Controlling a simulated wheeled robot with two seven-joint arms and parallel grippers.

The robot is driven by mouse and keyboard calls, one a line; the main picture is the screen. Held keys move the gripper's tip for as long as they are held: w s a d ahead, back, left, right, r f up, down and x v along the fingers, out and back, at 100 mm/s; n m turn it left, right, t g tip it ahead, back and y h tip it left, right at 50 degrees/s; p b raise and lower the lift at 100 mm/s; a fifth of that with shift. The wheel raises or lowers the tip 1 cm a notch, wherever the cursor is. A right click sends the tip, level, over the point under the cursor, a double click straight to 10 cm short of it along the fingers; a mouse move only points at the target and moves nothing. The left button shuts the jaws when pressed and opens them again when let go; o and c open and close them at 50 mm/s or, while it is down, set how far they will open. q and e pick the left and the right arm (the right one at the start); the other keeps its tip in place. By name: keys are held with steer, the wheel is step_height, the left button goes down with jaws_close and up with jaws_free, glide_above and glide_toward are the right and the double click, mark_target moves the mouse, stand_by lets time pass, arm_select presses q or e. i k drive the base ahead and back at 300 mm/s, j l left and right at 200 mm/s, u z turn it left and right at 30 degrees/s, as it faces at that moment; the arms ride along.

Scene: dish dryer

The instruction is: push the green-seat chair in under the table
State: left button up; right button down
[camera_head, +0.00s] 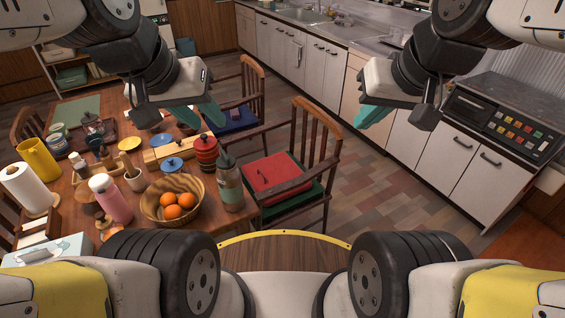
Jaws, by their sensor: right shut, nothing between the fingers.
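The green-seat chair (323,146) is a dark wooden armchair at the table's right side. Its backrest faces the kitchen counter, and its green seat (305,194) is mostly covered by a flat red item (272,174). The table (68,192) is at the left, its edge close to the seat's left side. How far the seat reaches under it is hidden. My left gripper (202,115), with teal fingers, hangs over the table side near the blue-seat chair; its opening is unclear. My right gripper (373,113) is shut and empty, right of the green-seat chair's backrest and apart from it in the picture.
A second chair (254,82) with a blue seat stands beyond the green-seat chair. A bottle (229,182) and an orange bowl (172,199) stand near the table's right edge. White cabinets (437,160) line the right. Tiled floor (377,190) is clear between chair and cabinets.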

mark_target(273, 215)
steer(key=i+l+u, duration=0.55)
steer(key=i+l, duration=0.2)
steer(key=l, duration=0.25)
steer(key=i+l+u, duration=0.2)
steer(key=l, duration=0.2)
steer(key=i+l+u, duration=0.2)
steer(key=l, duration=0.2)
